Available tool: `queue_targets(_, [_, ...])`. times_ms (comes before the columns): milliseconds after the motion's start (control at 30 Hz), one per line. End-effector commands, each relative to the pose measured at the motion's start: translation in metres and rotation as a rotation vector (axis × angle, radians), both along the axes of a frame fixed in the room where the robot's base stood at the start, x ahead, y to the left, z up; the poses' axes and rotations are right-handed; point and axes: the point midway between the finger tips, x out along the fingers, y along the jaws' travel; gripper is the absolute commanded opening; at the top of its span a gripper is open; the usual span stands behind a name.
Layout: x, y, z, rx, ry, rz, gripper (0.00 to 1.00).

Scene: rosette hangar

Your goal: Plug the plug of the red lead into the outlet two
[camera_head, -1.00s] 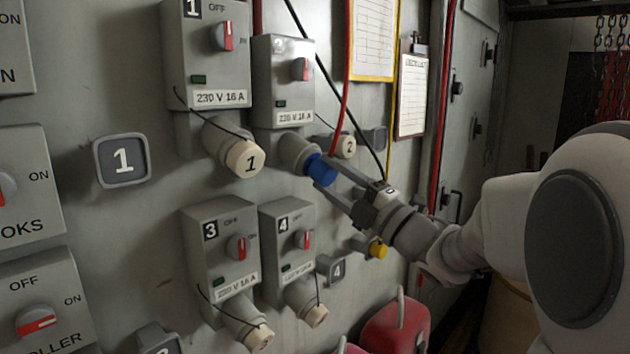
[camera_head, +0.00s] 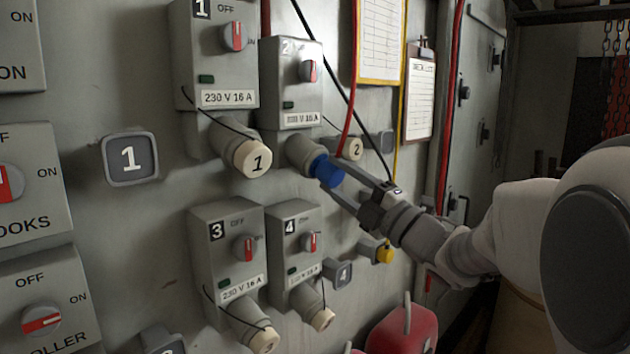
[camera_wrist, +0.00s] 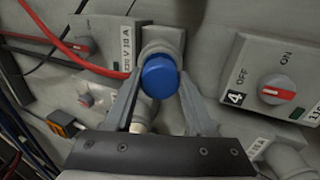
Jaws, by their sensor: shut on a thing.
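The blue plug (camera_head: 328,171) is at the mouth of the grey socket of outlet two (camera_head: 293,85), and roughly in line with it. I cannot tell how deep it sits. The red lead (camera_head: 347,115) rises from beside the plug along the wall; it also shows in the wrist view (camera_wrist: 50,35). My gripper (camera_head: 345,182) is shut on the blue plug, with a finger on either side. In the wrist view the plug's round blue end (camera_wrist: 160,76) faces the camera between the fingers.
Outlet one (camera_head: 222,60), with its cream cap (camera_head: 252,158), is close on the left. Outlets three (camera_head: 222,255) and four (camera_head: 289,250) are below. A yellow plug (camera_head: 384,254) is at lower right, and a black lead (camera_head: 345,95) crosses behind my gripper.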

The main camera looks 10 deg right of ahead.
Motion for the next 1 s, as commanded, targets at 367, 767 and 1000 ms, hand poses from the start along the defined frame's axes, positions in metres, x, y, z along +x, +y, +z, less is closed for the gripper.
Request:
queue_targets(367, [0.0058, 0.0046, 0.0027, 0.0, -0.001, 0.001, 0.0])
queue_targets(767, [0.0069, 0.0052, 0.0031, 0.0, 0.0, 0.0, 0.91])
queue_targets(1000, [0.0052, 0.0034, 0.0015, -0.001, 0.0, 0.0, 0.91])
